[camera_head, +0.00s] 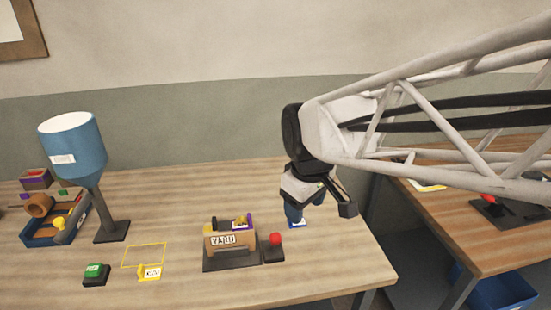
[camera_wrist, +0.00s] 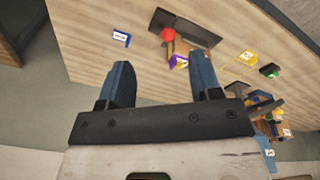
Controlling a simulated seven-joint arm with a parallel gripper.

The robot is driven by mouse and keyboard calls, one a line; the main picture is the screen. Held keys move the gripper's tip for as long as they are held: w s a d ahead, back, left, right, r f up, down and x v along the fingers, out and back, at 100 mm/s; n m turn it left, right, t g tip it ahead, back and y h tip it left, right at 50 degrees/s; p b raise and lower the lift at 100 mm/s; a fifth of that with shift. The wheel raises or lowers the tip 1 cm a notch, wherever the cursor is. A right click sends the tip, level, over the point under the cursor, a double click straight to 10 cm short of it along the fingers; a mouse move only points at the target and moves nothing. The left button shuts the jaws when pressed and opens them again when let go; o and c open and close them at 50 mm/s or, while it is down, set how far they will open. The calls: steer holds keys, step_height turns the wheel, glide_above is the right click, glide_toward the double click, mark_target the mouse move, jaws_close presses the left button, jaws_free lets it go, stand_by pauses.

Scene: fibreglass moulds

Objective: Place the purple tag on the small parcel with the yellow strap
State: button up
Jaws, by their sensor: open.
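My gripper (camera_head: 309,209) is open and empty above the right end of the table, its blue fingers apart in the wrist view (camera_wrist: 162,77). A purple tag (camera_head: 249,219) with a pale label is at the top of a brown block marked YARD (camera_head: 216,242). The block stands on a dark base, to the left of my gripper in the head view. A small yellow patch is beside the purple. I cannot clearly make out a small parcel with a yellow strap.
A blue-and-white tag (camera_wrist: 121,38) lies near the table's edge. A red button (camera_head: 275,240) is beside the block. A yellow tag (camera_head: 150,272), green button (camera_head: 96,272), blue hopper (camera_head: 78,150) and blue tray (camera_head: 40,241) with several items are to the left.

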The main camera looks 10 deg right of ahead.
steer(key=s+d+f+m+t, duration=0.1)
steer(key=s+d+m, duration=0.3)
steer(key=s+m, duration=0.3)
steer(key=s, duration=0.4)
